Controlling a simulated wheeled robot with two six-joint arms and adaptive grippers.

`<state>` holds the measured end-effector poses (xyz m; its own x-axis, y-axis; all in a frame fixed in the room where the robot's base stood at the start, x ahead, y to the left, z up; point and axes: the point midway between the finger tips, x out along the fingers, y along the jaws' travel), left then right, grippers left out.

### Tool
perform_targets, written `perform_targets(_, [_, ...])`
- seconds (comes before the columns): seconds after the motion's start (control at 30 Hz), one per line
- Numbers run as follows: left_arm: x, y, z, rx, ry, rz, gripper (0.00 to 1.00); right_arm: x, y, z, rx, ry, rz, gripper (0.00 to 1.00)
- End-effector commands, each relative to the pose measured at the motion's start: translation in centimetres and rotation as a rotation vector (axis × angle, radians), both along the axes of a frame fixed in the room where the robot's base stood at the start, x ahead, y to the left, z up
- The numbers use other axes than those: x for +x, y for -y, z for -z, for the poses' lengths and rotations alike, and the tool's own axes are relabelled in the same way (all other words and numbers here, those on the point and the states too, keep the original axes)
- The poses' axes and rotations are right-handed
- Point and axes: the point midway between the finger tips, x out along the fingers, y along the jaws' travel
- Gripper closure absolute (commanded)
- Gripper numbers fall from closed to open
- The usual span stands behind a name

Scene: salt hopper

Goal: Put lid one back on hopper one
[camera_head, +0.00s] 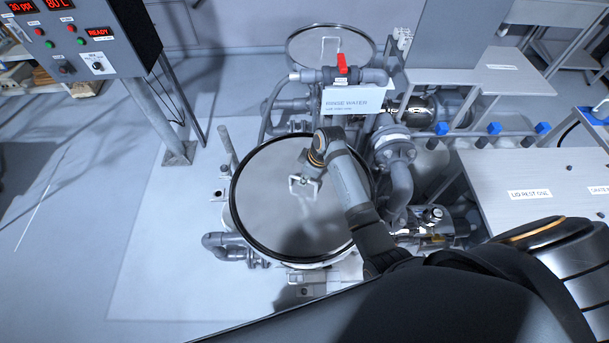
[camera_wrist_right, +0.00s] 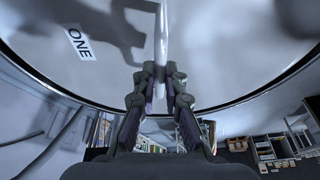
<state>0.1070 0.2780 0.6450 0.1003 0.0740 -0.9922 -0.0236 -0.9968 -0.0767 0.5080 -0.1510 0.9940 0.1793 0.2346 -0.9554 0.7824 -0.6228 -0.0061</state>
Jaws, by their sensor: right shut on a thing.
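Lid one (camera_head: 265,190) is a large round grey disc with a dark rim. It lies over the top of hopper one (camera_head: 318,261), whose body is mostly hidden under it. I cannot tell whether the lid rests fully on the hopper or sits slightly above it. My right gripper (camera_head: 304,184) is shut on the lid's white handle (camera_head: 293,188) near the middle of the disc. In the right wrist view, the fingers (camera_wrist_right: 160,75) close around the upright handle bar (camera_wrist_right: 161,35), and a label reading ONE (camera_wrist_right: 80,44) shows on the lid. My left gripper is not in view.
A rinse water sign (camera_head: 346,101), a red-handled valve (camera_head: 342,63) and grey pipes (camera_head: 398,165) stand behind and right of the hopper. Another round lid (camera_head: 305,48) is farther back. The lid rest table (camera_head: 500,170) at right shows bare. A control panel (camera_head: 75,40) is at upper left.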

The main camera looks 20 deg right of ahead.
Motion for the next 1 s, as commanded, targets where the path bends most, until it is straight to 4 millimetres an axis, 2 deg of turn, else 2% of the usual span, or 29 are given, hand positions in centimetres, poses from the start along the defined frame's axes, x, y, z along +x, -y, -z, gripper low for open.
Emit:
perform_targets(0.3, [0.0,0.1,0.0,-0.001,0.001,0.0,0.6,0.1,0.0,-0.1,0.0,0.004,0.0,1.0])
perform_targets(0.87, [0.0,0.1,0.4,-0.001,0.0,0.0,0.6,0.1,0.0,0.8,0.001,0.005,0.0,1.0])
perform_targets(0.9, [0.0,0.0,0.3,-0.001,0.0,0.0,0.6,0.2,0.0,0.8,0.001,0.005,0.0,0.85])
perform_targets(1.0, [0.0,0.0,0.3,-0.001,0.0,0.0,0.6,0.1,0.0,0.8,0.0,0.004,0.0,0.71])
